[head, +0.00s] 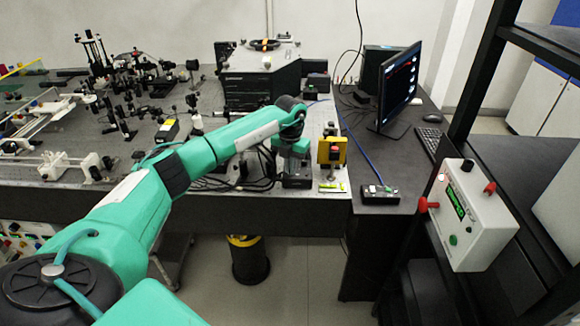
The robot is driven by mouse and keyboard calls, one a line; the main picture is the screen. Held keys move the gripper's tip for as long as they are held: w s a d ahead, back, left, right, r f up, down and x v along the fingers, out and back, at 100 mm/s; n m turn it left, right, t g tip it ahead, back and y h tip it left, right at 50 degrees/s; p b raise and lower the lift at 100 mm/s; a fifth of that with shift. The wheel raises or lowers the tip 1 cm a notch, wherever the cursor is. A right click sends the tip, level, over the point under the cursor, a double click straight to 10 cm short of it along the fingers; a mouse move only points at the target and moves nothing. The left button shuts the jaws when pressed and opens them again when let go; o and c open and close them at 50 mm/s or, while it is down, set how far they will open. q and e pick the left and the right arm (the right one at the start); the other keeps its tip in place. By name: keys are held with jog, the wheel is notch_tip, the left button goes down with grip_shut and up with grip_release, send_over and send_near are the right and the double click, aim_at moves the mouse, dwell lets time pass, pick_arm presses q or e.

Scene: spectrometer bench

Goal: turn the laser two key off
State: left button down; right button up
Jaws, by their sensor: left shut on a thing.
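My left arm reaches across the bench from the lower left and bends down at the wrist near the bench's front right corner. My left gripper (296,180) points down there, dark and small in the head view. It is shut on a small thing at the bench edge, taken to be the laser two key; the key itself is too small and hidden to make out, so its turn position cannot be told. A yellow unit with a red knob (333,152) stands just right of the gripper, apart from it. My right gripper is out of view.
Black cables lie left of the gripper. A small black box (380,194) with a blue cable sits to the right. A monitor (398,88) stands behind it. A white control box (472,214) with red knobs is at far right. Optical parts crowd the bench's left.

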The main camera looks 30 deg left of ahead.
pick_arm(q)
jog(key=n, duration=0.4)
jog(key=shift+w+r+n, duration=0.1)
jog(key=shift+n, duration=0.2)
dwell(0.3)
jog(key=c, duration=1.6)
grip_release()
notch_tip(320, 180, up, 14)
jog(key=b, duration=0.3)
jog(key=shift+f, duration=0.2)
